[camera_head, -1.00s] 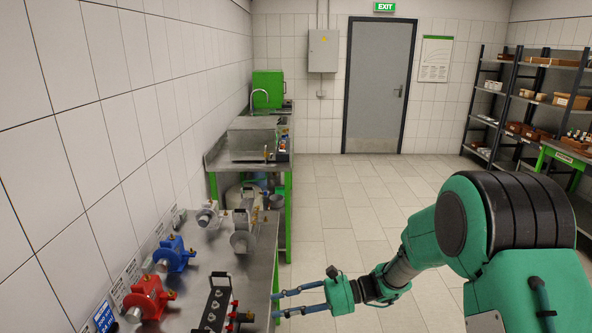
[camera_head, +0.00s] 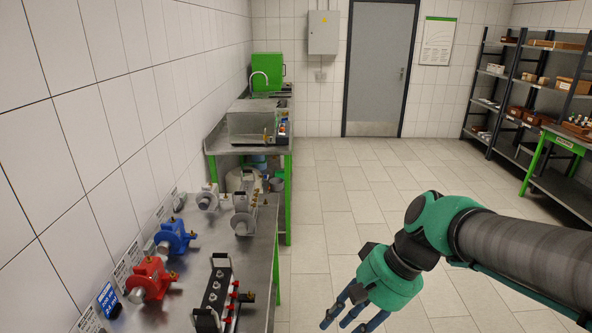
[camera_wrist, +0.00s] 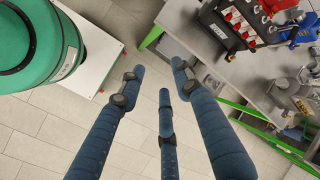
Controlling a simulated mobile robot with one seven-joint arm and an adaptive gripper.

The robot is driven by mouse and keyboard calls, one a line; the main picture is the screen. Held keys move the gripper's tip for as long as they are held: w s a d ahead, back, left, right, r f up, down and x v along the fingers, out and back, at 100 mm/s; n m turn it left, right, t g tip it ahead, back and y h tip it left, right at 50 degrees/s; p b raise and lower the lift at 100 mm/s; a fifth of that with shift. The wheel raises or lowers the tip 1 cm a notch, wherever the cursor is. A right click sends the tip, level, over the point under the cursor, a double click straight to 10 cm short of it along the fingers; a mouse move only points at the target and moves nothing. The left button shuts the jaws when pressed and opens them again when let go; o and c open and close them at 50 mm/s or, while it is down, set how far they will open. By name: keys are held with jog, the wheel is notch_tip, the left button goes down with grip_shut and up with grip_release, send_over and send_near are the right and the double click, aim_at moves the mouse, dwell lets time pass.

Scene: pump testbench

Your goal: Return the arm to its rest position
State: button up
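My gripper (camera_head: 352,312) hangs at the lower right of the head view, over the floor and to the right of the steel bench (camera_head: 262,262), apart from it. Its blue fingers point down and to the left. In the wrist view the three fingers (camera_wrist: 155,88) are spread apart with only floor tiles between them, so it is open and empty. My green and grey arm reaches in from the right edge of the head view.
The bench holds a red pump (camera_head: 150,278), a blue pump (camera_head: 175,237), grey pumps and a black valve block (camera_head: 214,292). A second bench (camera_head: 224,146) stands behind. Shelves (camera_head: 511,90) stand at the right. The middle floor (camera_head: 345,190) is clear.

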jog(key=s+d+r+n+t+h, duration=0.1)
jog(key=s+d+r+t+h, duration=0.1)
jog(key=d, duration=0.4)
jog(key=s+d+r+n+t+h, duration=0.1)
jog(key=s+d+r+t+h, duration=0.2)
jog(key=s+d+r, duration=0.1)
jog(key=shift+s+d+r+t, duration=0.15)
jog(key=shift+s+d+t, duration=0.2)
jog(key=shift+d, duration=0.55)
dwell(2.1)
